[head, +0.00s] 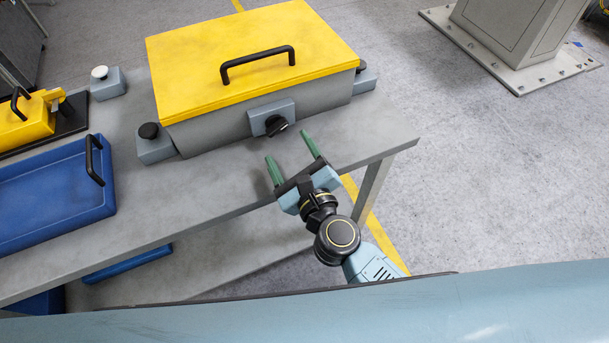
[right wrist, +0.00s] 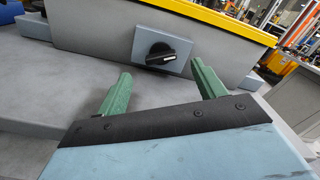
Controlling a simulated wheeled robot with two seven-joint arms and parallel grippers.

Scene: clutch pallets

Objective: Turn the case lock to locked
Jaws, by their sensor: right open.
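The case is a grey box with a yellow lid (head: 205,68) and a black handle, and it stands shut on the grey table. Its lock is a black knob (head: 276,125) on a blue-grey plate on the front wall. In the right wrist view the knob (right wrist: 160,54) lies a little past the fingertips, with its pale-marked end pointing right and slightly down. My right gripper (head: 292,149) is open and empty, in front of the knob and apart from it. It also shows in the right wrist view (right wrist: 159,78), with green fingers. My left gripper is out of view.
A blue tray (head: 40,205) with a black handle and a yellow clamp-like block (head: 28,125) lie at the left. Grey blocks with a black knob (head: 149,131) and a white knob (head: 100,73) stand nearby. The table's front right is clear.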

